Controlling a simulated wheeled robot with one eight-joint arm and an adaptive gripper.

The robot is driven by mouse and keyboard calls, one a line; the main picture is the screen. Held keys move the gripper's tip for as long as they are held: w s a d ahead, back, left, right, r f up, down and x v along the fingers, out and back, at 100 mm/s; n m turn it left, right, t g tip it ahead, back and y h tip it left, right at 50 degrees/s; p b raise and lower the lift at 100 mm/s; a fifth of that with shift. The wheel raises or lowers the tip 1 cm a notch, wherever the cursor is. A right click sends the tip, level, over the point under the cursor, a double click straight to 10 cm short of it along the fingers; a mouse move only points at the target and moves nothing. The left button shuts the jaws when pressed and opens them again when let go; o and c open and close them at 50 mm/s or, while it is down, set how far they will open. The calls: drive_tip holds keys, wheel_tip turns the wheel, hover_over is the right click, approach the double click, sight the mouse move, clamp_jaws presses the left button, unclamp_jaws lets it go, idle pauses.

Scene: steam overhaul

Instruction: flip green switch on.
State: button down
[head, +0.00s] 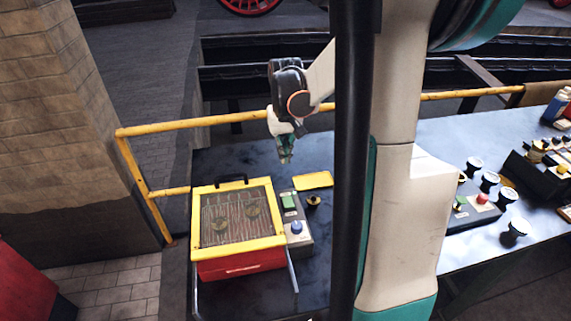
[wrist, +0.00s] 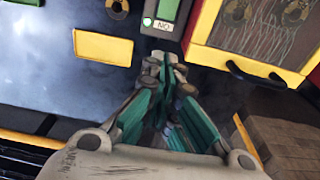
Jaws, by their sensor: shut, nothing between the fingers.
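The green switch (head: 288,201) is on the upper part of a grey control box (head: 306,243), at the right side of the yellow-framed red machine. In the wrist view the green switch (wrist: 168,9) is at the top edge, partly cut off, beside a label (wrist: 163,25) reading ON upside down and a small round pale light (wrist: 147,21). My gripper (head: 286,160) is shut and empty, fingers pointing down, over the table behind the box. In the wrist view my gripper (wrist: 165,62) has its tips just below the label, apparently apart from the switch.
The yellow-framed machine (head: 237,190) has a mesh window and a black handle. A blue knob (head: 296,227) is on the box's lower part. A yellow plate (head: 313,180) lies beside it. A yellow rail (head: 200,121) runs behind. Another panel with a red button (head: 482,198) is right.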

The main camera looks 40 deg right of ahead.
drive_tip(key=shift+w+d+r, duration=0.1)
drive_tip(key=shift+r, duration=0.55)
drive_tip(key=shift+w+d+r, duration=0.1)
drive_tip(key=shift+r, duration=0.5)
drive_tip(key=shift+a, duration=0.15)
drive_tip(key=w+a+r+n+t+h+b, duration=0.1)
drive_tip(key=a+r+n, duration=0.2)
drive_tip(key=a, duration=0.7)
drive_tip(key=a+r+n+t+b, duration=0.1)
drive_tip(key=a+r+n+t, duration=0.15)
drive_tip(key=a, duration=0.75)
drive_tip(key=s+a+f+t+b, duration=0.1)
drive_tip(key=s+a+f+b, duration=0.1)
drive_tip(key=s+a, duration=0.2)
drive_tip(key=s+a+f+t+y+b, duration=0.1)
drive_tip(key=s+a, duration=0.3)
drive_tip(key=s, duration=0.5)
drive_tip(key=shift+f+n+t+b, duration=0.35)
drive_tip(key=shift+f+t+b, duration=0.2)
drive_tip(key=shift+f, duration=0.2)
